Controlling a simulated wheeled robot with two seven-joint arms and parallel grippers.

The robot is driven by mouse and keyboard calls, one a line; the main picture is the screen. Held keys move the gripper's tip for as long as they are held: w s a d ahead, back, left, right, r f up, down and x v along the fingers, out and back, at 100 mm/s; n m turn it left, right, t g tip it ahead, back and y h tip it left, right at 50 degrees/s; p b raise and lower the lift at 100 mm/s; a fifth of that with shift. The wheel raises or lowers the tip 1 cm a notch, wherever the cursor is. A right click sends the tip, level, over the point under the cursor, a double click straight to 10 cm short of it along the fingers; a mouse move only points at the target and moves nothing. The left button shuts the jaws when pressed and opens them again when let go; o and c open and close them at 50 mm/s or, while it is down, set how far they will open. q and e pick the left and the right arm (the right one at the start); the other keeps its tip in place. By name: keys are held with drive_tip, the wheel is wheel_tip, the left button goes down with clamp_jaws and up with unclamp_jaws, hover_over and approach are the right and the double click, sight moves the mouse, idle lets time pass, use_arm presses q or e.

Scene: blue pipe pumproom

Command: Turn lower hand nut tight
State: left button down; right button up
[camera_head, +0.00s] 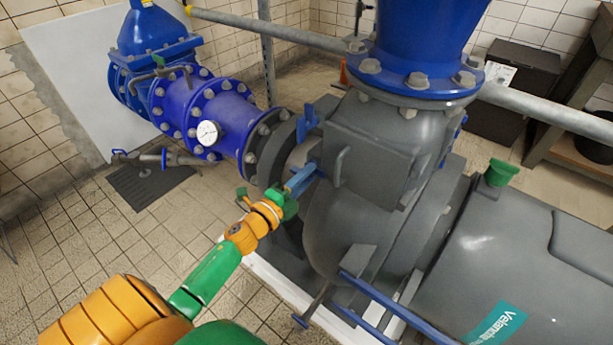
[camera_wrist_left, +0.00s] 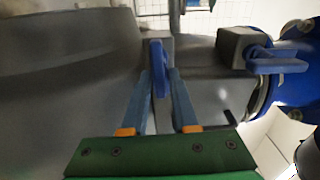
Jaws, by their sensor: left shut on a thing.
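My left gripper (camera_head: 308,172) reaches in from the lower left to the front of the grey pump casing (camera_head: 350,215). In the left wrist view its two blue-grey fingers are closed around the blue lower hand nut (camera_wrist_left: 158,68), with a wing of it standing between the fingertips. In the head view the fingers largely hide that nut. The blue upper hand nut (camera_head: 307,122) sits above on the casing, apart from the gripper. A similar blue winged part (camera_wrist_left: 277,61) shows at right in the left wrist view. My right gripper is not in view.
A blue flanged pipe (camera_head: 205,110) with a white gauge (camera_head: 207,133) stands left of the casing. A grey handle (camera_head: 341,166) is just right of my fingers. Blue rails (camera_head: 390,302) run low in front.

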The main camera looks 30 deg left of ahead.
use_arm(q)
drive_tip(key=c, duration=0.9)
unclamp_jaws()
drive_tip(key=s, duration=0.7)
drive_tip(key=shift+a, duration=0.3)
